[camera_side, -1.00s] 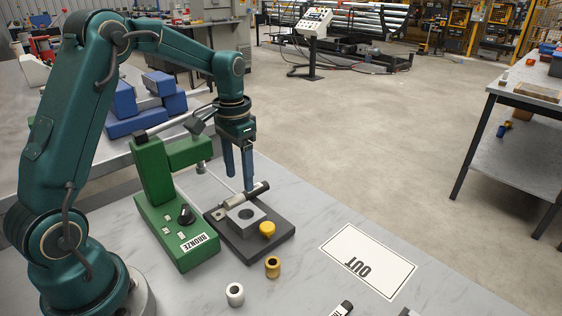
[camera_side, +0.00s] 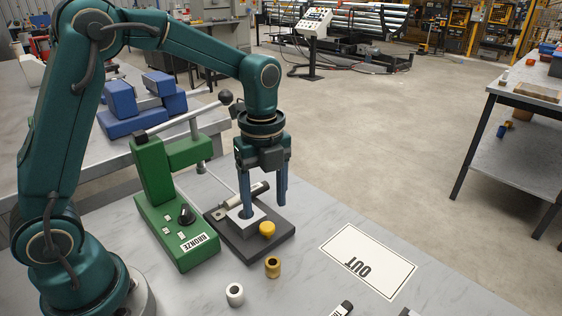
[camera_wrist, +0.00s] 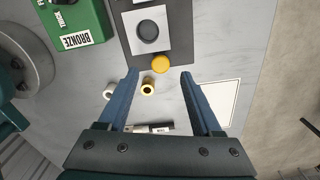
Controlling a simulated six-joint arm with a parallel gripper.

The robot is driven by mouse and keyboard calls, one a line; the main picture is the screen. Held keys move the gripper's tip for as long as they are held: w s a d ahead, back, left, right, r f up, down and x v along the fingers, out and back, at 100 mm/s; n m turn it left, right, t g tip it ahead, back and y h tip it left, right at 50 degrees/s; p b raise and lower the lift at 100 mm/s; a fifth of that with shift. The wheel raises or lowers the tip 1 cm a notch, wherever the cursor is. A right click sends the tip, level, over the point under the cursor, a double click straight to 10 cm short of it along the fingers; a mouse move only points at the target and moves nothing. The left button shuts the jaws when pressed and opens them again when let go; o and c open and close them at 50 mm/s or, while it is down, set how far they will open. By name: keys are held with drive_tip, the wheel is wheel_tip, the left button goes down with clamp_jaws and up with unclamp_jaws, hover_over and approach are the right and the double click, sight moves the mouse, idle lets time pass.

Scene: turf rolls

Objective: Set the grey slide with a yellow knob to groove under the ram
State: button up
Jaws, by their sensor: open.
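The grey slide (camera_side: 238,215) is a light block on a dark base plate (camera_side: 238,247), with its yellow knob (camera_side: 267,229) at the near right. In the wrist view the slide (camera_wrist: 133,46) shows a dark round opening in its top, and the knob (camera_wrist: 161,64) appears between my fingertips. My gripper (camera_side: 264,209) is open and empty, pointing down over the plate; its fingers partly hide the slide in the side view. The green press (camera_side: 165,195) stands at the left, with its ram (camera_side: 201,168) above the plate's back left. The slide appears to the right of the ram.
A BRONZE label (camera_wrist: 76,39) is on the press. A white ring (camera_side: 235,294) and bronze bushing (camera_side: 273,267) stand in front. The OUT card (camera_side: 345,247) lies at right.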

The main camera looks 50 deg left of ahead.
sight(267, 226)
drive_tip(key=shift+d+f, duration=0.2)
drive_tip(key=shift+d, duration=0.05)
drive_tip(key=shift+f, duration=2.3)
clamp_jaws()
